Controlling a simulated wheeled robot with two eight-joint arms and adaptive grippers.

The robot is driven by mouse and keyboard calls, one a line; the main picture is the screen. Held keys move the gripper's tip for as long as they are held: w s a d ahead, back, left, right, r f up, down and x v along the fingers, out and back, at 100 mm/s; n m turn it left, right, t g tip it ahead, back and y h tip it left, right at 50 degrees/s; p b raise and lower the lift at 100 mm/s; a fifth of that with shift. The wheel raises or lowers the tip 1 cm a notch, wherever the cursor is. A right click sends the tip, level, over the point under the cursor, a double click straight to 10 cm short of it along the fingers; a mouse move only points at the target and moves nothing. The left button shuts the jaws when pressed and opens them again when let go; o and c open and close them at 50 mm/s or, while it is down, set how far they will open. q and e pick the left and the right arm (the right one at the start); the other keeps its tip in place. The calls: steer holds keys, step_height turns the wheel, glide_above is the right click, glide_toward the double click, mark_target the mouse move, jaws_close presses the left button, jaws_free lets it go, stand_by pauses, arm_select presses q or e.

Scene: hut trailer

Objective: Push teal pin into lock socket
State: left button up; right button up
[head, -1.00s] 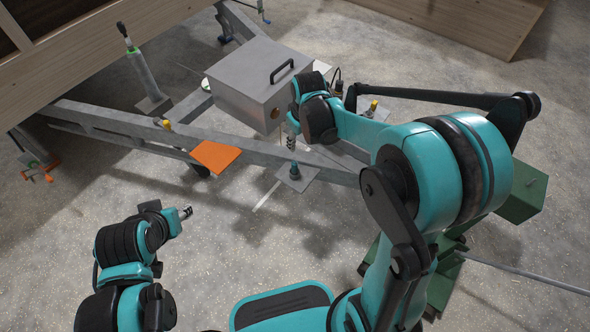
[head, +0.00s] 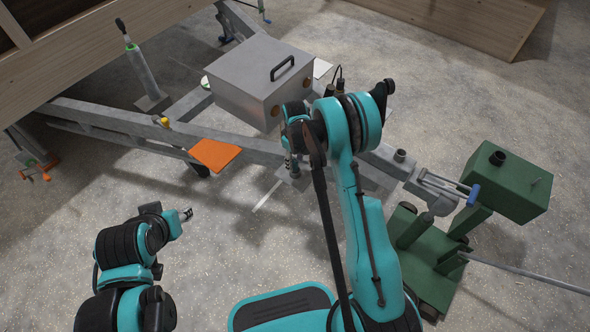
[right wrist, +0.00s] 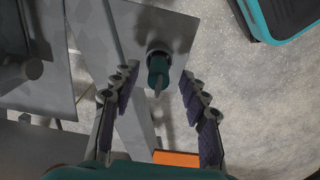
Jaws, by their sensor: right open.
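The teal pin (right wrist: 158,68) stands in a dark round collar on a grey plate (right wrist: 180,22) in the right wrist view. In the head view the plate (head: 304,181) shows beside the trailer beam, and my right gripper covers most of the pin. My right gripper (right wrist: 156,98) is open, with one finger on each side of the pin and gaps on both sides. In the head view it points down over the plate (head: 288,165). My left gripper (head: 186,214) is apart from the trailer at lower left; its jaw state is unclear. I cannot tell whether the collar is the lock socket.
A grey box with a black handle (head: 259,86) stands on the frame close to my right gripper. An orange plate (head: 215,154) is left of it. A green machine (head: 507,184) stands right, near the hitch (head: 438,188). Floor at lower left is open.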

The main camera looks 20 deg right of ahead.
mark_target(295, 168)
step_height(295, 168, down, 3)
steer(key=shift+w+f+b, duration=0.1)
steer(key=shift+b, duration=0.3)
jaws_close()
steer(key=shift+r, duration=0.2)
